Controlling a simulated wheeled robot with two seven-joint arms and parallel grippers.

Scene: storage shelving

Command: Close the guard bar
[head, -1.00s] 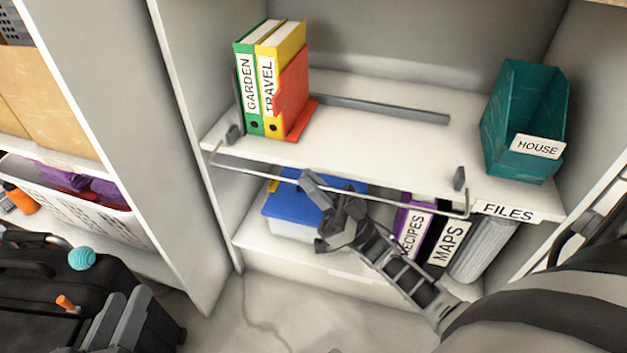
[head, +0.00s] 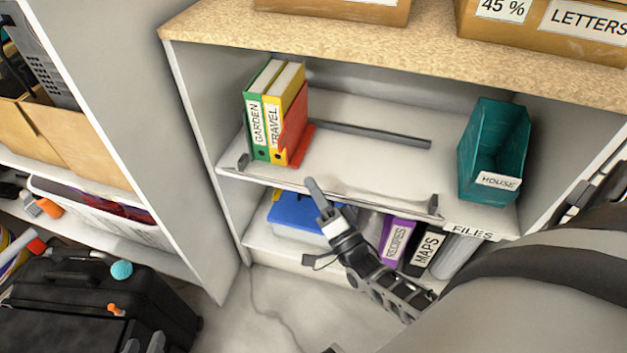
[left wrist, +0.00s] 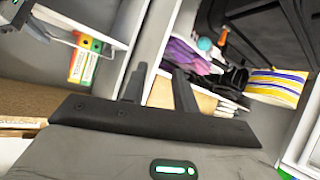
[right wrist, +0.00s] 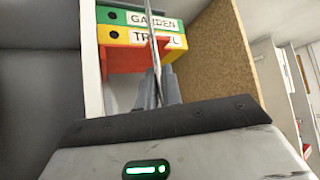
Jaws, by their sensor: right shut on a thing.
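The guard bar (head: 265,181) is a thin metal rod along the front of the middle shelf (head: 375,185), at about the height of the shelf edge in the head view. My right gripper (head: 312,186) is shut on the bar near its middle, with its fingers pointing up. In the right wrist view the bar (right wrist: 152,40) runs into the shut fingers (right wrist: 158,82). My left gripper (head: 143,345) is only just in view at the bottom left, far from the bar. Its fingers stand apart and empty in the left wrist view (left wrist: 158,88).
Garden and Travel binders (head: 277,115) stand at the shelf's left, and a teal House bin (head: 492,155) at its right. A blue-lidded box (head: 297,215) and Recipes and Maps binders (head: 397,240) are below. A black case (head: 95,300) stands on the floor at left.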

